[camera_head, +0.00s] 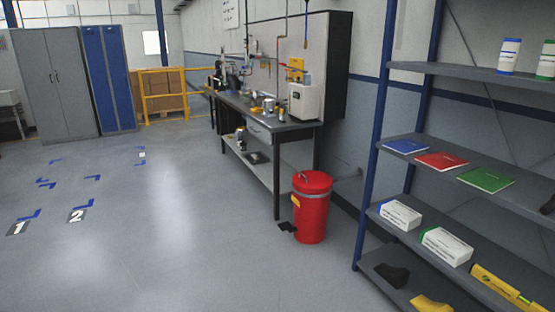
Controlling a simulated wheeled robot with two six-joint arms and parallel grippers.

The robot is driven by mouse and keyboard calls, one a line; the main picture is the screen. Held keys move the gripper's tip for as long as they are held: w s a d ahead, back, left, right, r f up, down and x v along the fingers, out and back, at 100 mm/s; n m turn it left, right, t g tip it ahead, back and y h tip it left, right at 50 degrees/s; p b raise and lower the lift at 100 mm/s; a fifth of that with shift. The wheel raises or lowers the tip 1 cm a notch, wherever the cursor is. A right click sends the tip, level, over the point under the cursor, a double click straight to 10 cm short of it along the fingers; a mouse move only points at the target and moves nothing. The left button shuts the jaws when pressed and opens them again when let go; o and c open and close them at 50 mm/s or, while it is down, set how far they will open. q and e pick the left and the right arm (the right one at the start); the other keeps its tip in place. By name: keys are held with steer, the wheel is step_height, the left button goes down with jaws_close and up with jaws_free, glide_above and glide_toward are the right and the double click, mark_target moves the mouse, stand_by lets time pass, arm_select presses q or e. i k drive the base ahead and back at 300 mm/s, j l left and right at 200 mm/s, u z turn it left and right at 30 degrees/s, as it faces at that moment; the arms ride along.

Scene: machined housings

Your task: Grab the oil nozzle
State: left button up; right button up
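No oil nozzle can be made out for sure. A dark workbench (262,123) stands along the wall in the middle distance, with small tools and containers on it. Thin hoses or lines (279,45) hang down the panel above the bench. Their ends are too small to identify. Neither of my grippers can be recognised in this view.
A red bin (311,212) stands before the bench's near end. A blue-framed shelf rack (443,72) with booklets and boxes fills the right. Grey floor (150,235) is open at left and centre. Lockers (55,85) and a yellow rail (165,97) stand behind.

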mark_target(282, 116)
steer(key=i, duration=1.8)
